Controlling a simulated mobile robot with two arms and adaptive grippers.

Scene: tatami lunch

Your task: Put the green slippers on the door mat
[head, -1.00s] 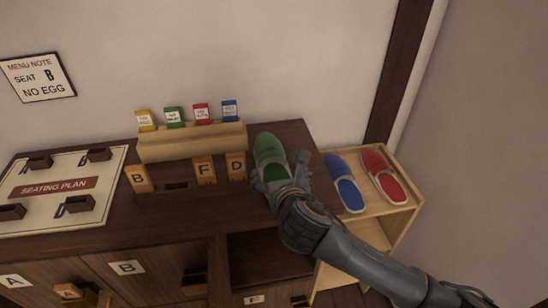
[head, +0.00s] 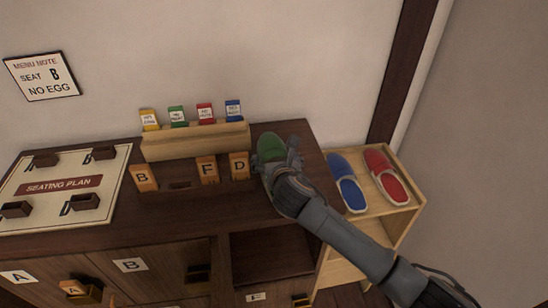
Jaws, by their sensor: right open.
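One green slipper (head: 269,147) is in view, on or just above the right part of the dark cabinet top (head: 305,150); I cannot tell whether it touches the wood. My right gripper (head: 280,163) is open at the near end of the slipper and hides much of it. A second green slipper and the door mat are not seen. My left gripper is not in view.
Blue slippers (head: 347,183) and red slippers (head: 386,177) lie on the light wooden shelf (head: 408,209) at right. Wooden tags, a wooden rack (head: 195,142) with coloured packets and a seating plan board (head: 120,165) occupy the cabinet top to the left.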

